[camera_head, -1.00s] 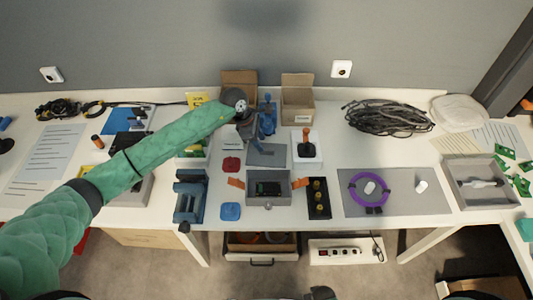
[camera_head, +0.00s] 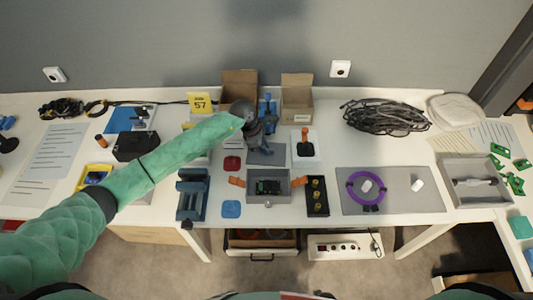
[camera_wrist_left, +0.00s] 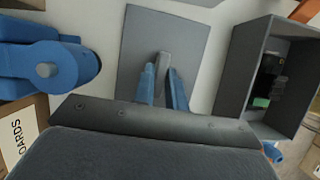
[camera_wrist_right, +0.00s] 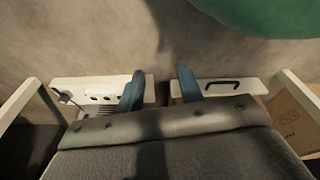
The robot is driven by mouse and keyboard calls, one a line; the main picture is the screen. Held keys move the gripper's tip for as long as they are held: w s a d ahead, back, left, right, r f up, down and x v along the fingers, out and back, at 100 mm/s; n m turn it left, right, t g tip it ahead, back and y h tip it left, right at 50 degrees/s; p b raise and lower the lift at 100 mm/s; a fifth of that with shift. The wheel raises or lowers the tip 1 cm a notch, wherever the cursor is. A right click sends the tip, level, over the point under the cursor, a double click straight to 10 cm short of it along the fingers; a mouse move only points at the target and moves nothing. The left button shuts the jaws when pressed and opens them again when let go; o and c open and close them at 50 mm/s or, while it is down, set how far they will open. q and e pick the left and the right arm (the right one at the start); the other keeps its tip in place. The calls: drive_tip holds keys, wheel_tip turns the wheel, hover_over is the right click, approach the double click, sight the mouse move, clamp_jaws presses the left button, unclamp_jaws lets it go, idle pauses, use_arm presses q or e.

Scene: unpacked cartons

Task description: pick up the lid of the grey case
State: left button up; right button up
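The lid (camera_head: 267,156), a flat grey plate with a small upright grip, lies behind the open grey case (camera_head: 284,198). The lid also shows in the left wrist view (camera_wrist_left: 143,32), and the case stands to its right there (camera_wrist_left: 240,70). My left gripper (camera_wrist_left: 163,80) is over the lid, its blue fingers close together on both sides of the grip, seemingly touching it. I cannot tell whether the lid is clear of the table. A green circuit board (camera_head: 268,187) sits in the case. My right gripper (camera_wrist_right: 160,80) is open and empty, low in front of the table.
A blue stand (camera_head: 267,108) and open cartons (camera_head: 297,105) are behind the lid. A joystick on a white base (camera_head: 304,148) is to its right, a red piece (camera_head: 232,163) to its left. Orange clamps flank the case; a black tray (camera_head: 317,197) stands beside it.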

use_arm(q)
clamp_jaws()
use_arm(e)
drive_tip(key=shift+d, duration=0.1)
use_arm(q)
drive_tip(key=shift+r, duration=0.1)
